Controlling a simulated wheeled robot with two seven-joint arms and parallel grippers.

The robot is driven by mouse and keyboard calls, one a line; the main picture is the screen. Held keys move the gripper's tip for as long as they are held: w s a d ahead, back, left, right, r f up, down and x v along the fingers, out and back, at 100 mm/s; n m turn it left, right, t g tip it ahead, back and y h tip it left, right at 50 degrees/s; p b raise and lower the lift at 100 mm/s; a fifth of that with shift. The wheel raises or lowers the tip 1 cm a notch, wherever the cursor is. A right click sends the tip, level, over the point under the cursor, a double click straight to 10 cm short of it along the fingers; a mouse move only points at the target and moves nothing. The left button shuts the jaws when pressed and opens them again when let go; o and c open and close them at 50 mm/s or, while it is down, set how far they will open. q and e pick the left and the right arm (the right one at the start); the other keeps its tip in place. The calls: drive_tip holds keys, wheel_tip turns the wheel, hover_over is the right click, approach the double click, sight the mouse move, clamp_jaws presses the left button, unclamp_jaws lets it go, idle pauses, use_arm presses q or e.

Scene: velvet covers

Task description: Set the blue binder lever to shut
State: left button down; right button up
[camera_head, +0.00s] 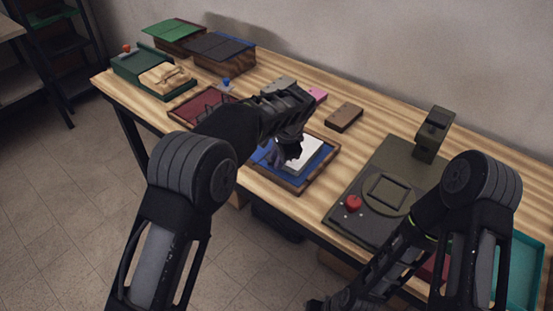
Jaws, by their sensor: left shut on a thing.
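The blue binder (298,181) is a blue-lined, wood-edged tray lying open in the middle of the table, with a white stack of paper (308,152) on it. My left gripper (287,157) reaches down over the binder, beside the left side of the paper. It is shut at the place of the binder's lever, and its fingers and arm hide the lever, so I cannot see the lever's angle. My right gripper (326,303) is low at the bottom edge of the view, off the table front, and its fingers are too dark to read.
A red-lined binder (193,112) lies left of the blue one. A brown block (344,117) and a pink item (318,95) lie behind. A dark green press with a red button (353,203) stands to the right, near a teal tray (524,262). Boxes and a green tray fill the far left.

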use_arm(q)
drive_tip(key=c, duration=1.3)
unclamp_jaws()
drive_tip(key=shift+f, duration=0.15)
drive_tip(key=shift+c, duration=0.2)
drive_tip(key=b+v, duration=0.1)
drive_tip(key=v, duration=0.7)
